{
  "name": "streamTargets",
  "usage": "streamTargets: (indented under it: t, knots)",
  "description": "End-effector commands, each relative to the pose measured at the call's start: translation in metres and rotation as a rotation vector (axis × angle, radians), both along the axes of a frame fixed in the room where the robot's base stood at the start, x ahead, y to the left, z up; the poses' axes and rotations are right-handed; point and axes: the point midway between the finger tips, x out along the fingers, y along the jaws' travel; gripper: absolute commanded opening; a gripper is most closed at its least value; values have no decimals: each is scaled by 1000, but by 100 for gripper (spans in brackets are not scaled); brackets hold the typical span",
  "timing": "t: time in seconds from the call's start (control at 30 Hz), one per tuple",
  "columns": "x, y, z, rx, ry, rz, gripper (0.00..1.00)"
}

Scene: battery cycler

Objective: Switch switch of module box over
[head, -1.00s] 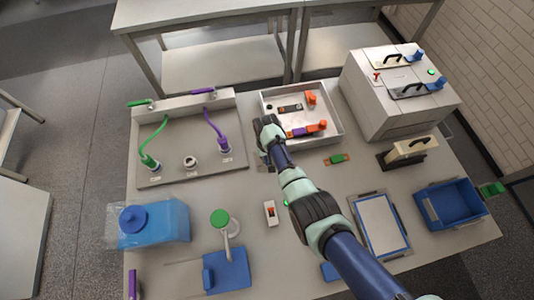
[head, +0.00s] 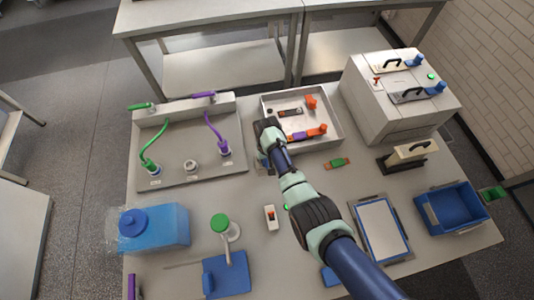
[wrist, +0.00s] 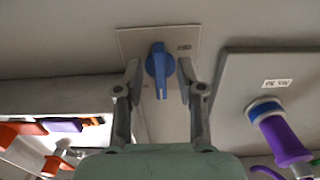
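In the wrist view a blue rotary switch (wrist: 160,68) sits on a pale plate (wrist: 130,42) with a small dark label. Its handle points down in the picture. My gripper (wrist: 160,72) is open, one finger on each side of the blue switch, with a narrow gap on both sides. In the head view my gripper is largely hidden behind my wrist, in front of the metal module tray (head: 338,135). A bit of the blue switch's plate (head: 262,165) shows beside my arm there. The tray holds orange and purple parts (head: 306,133).
Left of my gripper is a grey panel (head: 200,178) with green and purple hoses; its edge and purple connector (wrist: 275,130) are close in the wrist view. A small box with a red switch (head: 270,217) lies in front. The big grey cycler (head: 385,115) stands right.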

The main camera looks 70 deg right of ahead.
Motion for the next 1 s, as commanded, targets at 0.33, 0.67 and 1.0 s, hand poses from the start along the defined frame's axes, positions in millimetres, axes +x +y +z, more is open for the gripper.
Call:
streamTargets:
  t: [0.33,0.67,1.0]
  knots:
    - [0,-1,81,-4,-4,0,39]
    - [0,0,112,-1,-1,-1,39]
    - [0,0,112,-1,-1,0,39]
